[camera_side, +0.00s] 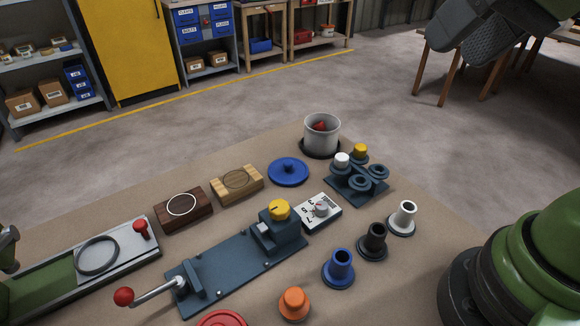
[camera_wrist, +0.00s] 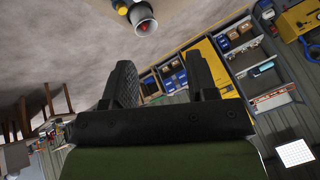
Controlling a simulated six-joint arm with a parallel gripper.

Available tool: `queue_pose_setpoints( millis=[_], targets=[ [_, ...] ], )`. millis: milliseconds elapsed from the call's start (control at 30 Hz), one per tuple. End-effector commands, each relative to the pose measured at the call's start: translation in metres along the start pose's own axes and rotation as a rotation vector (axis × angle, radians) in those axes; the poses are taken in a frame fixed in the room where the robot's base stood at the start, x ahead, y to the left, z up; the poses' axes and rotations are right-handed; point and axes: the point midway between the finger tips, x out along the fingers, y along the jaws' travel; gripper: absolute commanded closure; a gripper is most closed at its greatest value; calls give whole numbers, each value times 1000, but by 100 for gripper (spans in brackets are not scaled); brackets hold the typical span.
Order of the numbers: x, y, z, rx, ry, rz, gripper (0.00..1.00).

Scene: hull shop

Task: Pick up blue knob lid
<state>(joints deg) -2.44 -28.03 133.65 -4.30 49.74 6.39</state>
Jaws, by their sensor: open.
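The blue knob lid (camera_side: 288,171) is a flat round disc with a small upright knob in its middle. It lies on the brown bench top in the side view, right of a light wooden block (camera_side: 237,184). My gripper (camera_side: 466,38) is high at the top right of the side view, partly cut off and far from the lid. In the wrist view my gripper (camera_wrist: 162,82) has its two dark fingers spread apart with nothing between them. The lid does not show in the wrist view.
A grey pot (camera_side: 321,134) with something red inside stands behind the lid. A stand with white and yellow caps (camera_side: 357,180) is to its right. A blue-grey fixture with a yellow knob (camera_side: 240,264) and a numbered dial block (camera_side: 318,211) are in front.

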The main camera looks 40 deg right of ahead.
Motion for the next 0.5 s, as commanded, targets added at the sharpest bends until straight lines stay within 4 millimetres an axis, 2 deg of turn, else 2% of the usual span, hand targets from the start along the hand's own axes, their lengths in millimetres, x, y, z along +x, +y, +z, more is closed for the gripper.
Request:
queue_pose_setpoints(
  millis=[33, 200, 367, 500],
  targets=[
    [12, -5, -13, 2, -27, 24, 47],
    [57, -22, -51, 10, -79, 100, 47],
    [115, -36, -74, 7, -120, 170, 47],
    [174, -46, -81, -2, -151, 228, 47]
  ],
)
